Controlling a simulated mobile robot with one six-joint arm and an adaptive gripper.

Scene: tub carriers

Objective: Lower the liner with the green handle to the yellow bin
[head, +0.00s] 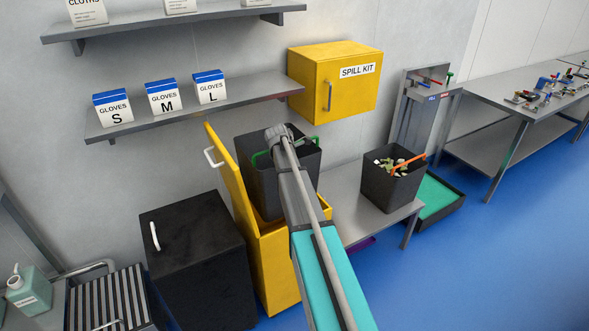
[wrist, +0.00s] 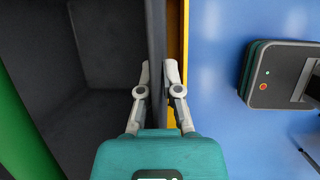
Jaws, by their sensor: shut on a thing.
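The dark grey liner (head: 250,180) with the green handle (head: 259,160) stands upright at the open top of the yellow bin (head: 275,268). Its upper part shows above the bin's rim; I cannot tell how deep its lower end is. In the wrist view, my gripper (wrist: 159,72) has one finger on each side of the liner's wall (wrist: 155,35) and is shut on it. The handle is a green band at the left (wrist: 25,130). A yellow strip of the bin (wrist: 184,30) shows just beyond the wall. In the head view, my arm hides the fingers.
The bin's yellow lid (head: 228,175) stands open at the left. A closed black bin (head: 200,260) is beside it. A liner with an orange handle (head: 388,188) stands on the grey bench (head: 348,205). A shelf (head: 200,108) and spill kit cabinet (head: 335,82) are above.

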